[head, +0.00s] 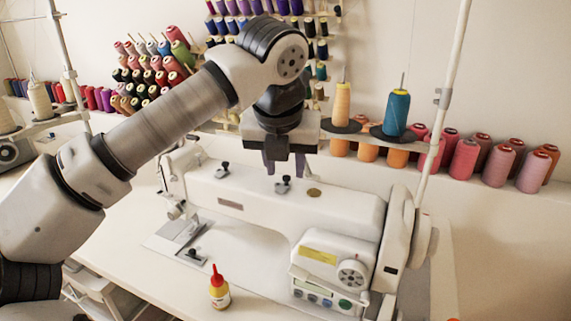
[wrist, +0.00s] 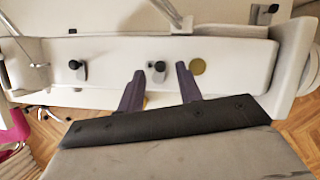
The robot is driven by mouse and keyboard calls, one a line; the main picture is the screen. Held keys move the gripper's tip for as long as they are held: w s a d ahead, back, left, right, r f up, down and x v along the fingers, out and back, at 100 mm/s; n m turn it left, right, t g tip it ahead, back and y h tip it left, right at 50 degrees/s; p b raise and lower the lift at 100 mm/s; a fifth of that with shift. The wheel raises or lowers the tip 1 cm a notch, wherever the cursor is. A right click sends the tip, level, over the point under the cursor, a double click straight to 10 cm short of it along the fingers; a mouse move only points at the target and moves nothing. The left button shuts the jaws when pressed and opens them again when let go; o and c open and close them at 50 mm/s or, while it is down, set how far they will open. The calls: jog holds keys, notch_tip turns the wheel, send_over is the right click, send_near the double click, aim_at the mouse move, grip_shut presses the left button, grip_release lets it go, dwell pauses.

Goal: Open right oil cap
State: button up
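The white sewing machine (head: 270,205) has two small black caps on its top. The right oil cap (head: 283,184) sits near the middle of the top, left of a round brass disc (head: 313,193). It also shows in the wrist view (wrist: 158,68). The left cap (head: 225,170) shows in the wrist view too (wrist: 76,66). My gripper (head: 285,170) points down above the right cap, its fingers apart and empty. In the wrist view my gripper (wrist: 160,69) has the right cap showing between its fingertips. I cannot tell whether the cap's lid is raised.
A small yellow oil bottle with a red tip (head: 219,290) stands on the table (head: 150,275) in front of the machine. A thin white pole (head: 446,95) rises at the right. Thread spools (head: 466,160) line the shelf behind.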

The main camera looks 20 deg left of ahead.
jog(key=p+v, duration=0.6)
jog(key=v, duration=0.6)
jog(key=shift+s+r, duration=0.15)
jog(key=shift+r, duration=0.15)
jog(key=shift+s+f, duration=0.1)
